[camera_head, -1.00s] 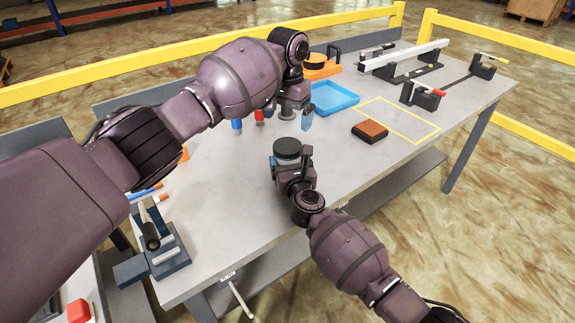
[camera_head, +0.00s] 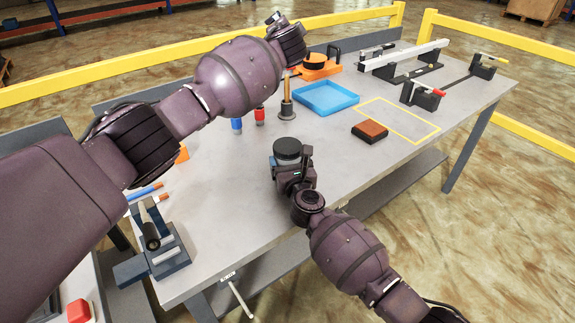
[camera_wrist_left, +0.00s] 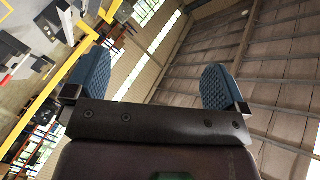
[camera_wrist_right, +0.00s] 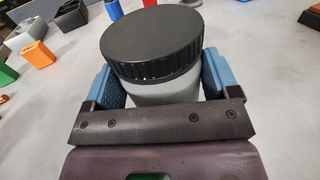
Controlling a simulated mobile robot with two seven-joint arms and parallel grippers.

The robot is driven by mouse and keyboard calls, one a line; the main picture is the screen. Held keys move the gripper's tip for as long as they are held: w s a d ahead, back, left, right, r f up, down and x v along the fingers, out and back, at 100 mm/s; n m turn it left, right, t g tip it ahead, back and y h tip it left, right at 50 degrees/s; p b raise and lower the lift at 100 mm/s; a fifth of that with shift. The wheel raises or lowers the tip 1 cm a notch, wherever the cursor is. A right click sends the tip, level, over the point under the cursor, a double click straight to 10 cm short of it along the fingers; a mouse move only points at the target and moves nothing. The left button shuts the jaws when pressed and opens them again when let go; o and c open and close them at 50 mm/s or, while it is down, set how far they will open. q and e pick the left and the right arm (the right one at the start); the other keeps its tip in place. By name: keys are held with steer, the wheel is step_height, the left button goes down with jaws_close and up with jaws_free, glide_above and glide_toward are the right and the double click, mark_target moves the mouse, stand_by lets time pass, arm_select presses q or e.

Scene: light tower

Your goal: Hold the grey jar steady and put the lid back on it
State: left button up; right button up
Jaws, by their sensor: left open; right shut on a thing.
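The grey jar (camera_wrist_right: 165,92) stands on the table, with its black lid (camera_wrist_right: 150,42) on top of its mouth. My right gripper (camera_head: 290,165) is shut on the jar's sides, with one blue finger at each side in the right wrist view. The lid also shows in the head view (camera_head: 287,149), above the right gripper. My left gripper (camera_wrist_left: 155,78) is open and empty. Its two blue fingers are spread apart and face the ceiling. In the head view the left wrist is raised above the back of the table, away from the lid.
Behind the jar are a dark holder with a wooden handle (camera_head: 287,100), a red piece (camera_head: 259,115), a blue piece (camera_head: 236,125) and a blue tray (camera_head: 326,98). A brown block (camera_head: 370,131) lies to the right. A clamp-like fixture (camera_head: 155,245) stands front left. Table around the jar is clear.

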arm_select(q)
steer(key=s+d+r+m+t+h, duration=0.2)
steer(key=d+r+m+h, duration=0.4)
steer(key=d+m+h, duration=0.3)
steer(key=s+d+f+m+g+h, duration=0.25)
steer(key=m+g+h, duration=0.25)
steer(key=m, duration=0.4)
steer(key=m+g+y, duration=0.9)
steer(key=g+y, duration=0.4)
glide_above(288, 145)
steer(key=f, duration=1.7)
steer(key=shift+w+d+f, duration=0.15)
steer(key=shift+w+f, duration=0.05)
steer(key=shift+f, duration=0.05)
steer(key=shift+s+a+y, duration=0.2)
steer(key=shift+s+y, duration=0.1)
steer(key=shift+y, duration=0.1)
steer(key=shift+f, duration=4)
